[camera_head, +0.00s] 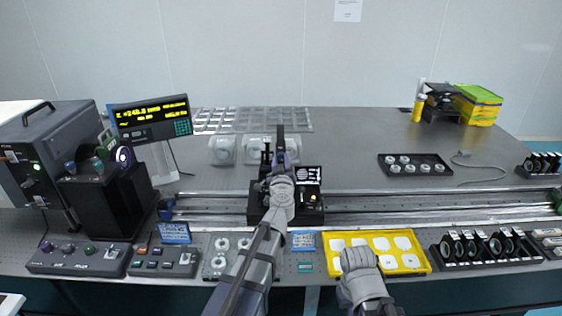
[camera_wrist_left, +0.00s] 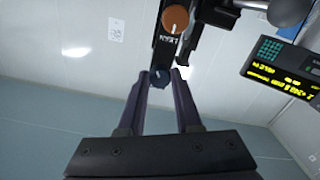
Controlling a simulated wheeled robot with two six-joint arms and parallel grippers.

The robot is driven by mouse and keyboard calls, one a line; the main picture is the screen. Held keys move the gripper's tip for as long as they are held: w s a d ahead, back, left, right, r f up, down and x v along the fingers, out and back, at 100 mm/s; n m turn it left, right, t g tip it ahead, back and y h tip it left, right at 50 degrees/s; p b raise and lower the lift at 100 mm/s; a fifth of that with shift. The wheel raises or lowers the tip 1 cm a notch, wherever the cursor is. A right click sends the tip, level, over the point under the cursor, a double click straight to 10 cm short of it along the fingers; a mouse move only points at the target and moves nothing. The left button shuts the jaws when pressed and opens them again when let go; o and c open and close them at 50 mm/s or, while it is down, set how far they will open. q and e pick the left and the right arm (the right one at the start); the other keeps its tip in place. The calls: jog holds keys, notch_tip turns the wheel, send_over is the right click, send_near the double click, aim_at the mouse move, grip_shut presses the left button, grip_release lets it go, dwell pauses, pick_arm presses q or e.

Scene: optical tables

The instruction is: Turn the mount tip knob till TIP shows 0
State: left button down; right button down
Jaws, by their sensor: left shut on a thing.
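The dark mount (camera_head: 265,158) stands on a carriage on the rail, partly hidden by my left arm in the head view. My left gripper (camera_head: 280,150) is at the mount; in the left wrist view its two fingers (camera_wrist_left: 160,80) are shut on a small dark blue knob (camera_wrist_left: 159,79) below the black mount body. An orange-brown knob (camera_wrist_left: 175,19) with a white mark sits above it on the mount, apart from the fingers. A small readout (camera_head: 308,175) stands right of the mount; its text is too small to read. My right gripper (camera_head: 357,260) is over the yellow tray; its fingers are unclear.
A yellow tray (camera_head: 419,266) with white pieces lies at the front. A row of dark ringed optics (camera_head: 480,246) is to its right. A large display (camera_head: 152,118) with yellow digits stands back left.

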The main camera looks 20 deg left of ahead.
pick_arm(q)
jog(key=c, duration=0.6)
grip_release()
jog(key=v, duration=0.7)
jog(key=shift+s, duration=0.4)
jog(key=shift+d, duration=0.15)
